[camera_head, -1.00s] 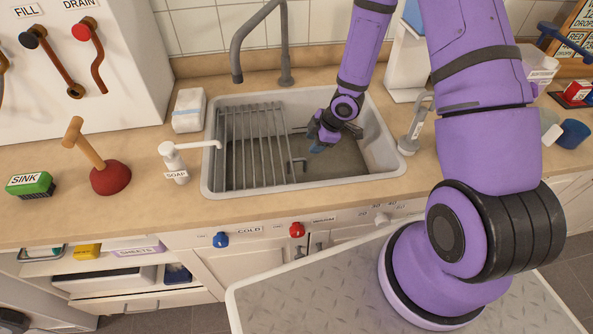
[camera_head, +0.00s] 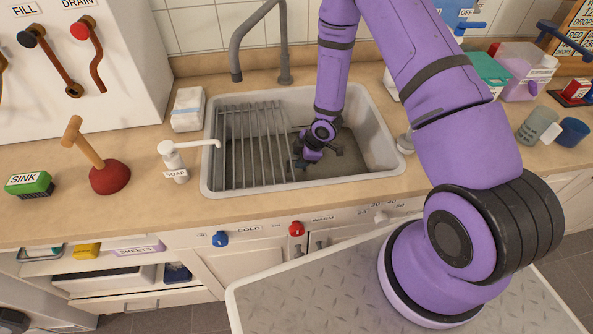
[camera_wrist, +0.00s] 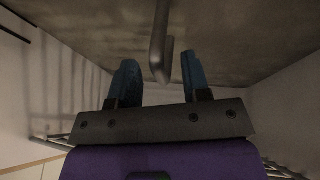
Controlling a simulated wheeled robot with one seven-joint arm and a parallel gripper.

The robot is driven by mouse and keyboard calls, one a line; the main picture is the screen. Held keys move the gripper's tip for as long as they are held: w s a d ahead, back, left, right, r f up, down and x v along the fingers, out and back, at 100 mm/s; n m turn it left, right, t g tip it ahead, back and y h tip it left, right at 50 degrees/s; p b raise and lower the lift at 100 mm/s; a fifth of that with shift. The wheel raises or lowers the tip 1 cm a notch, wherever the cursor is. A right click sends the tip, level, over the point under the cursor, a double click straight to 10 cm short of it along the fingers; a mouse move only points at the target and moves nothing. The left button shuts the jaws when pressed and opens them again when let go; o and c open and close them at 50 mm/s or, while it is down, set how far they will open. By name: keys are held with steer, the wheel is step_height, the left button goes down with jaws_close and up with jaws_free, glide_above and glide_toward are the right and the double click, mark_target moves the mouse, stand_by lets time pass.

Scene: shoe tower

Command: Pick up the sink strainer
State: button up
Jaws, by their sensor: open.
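The sink strainer looks to be the grey wire rack (camera_head: 250,150) lying over the left half of the sink. A bent metal bar, which looks like its handle (camera_wrist: 161,45), shows in the wrist view. My gripper (camera_head: 301,163) is low in the sink, at the right edge of the rack. In the wrist view my gripper (camera_wrist: 160,80) is open, with its two blue fingers apart. The bar's bent end lies between them in the picture; I cannot tell whether it touches either finger. My gripper hides the handle in the head view.
The sink (camera_head: 375,145) has raised walls around my gripper, and its right half is largely open. A faucet (camera_head: 283,50) stands behind it. A soap dispenser (camera_head: 174,163) and a plunger (camera_head: 108,177) stand to the left on the counter.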

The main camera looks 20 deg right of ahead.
steer(key=shift+f, duration=0.1)
jaws_close()
stand_by(0.3)
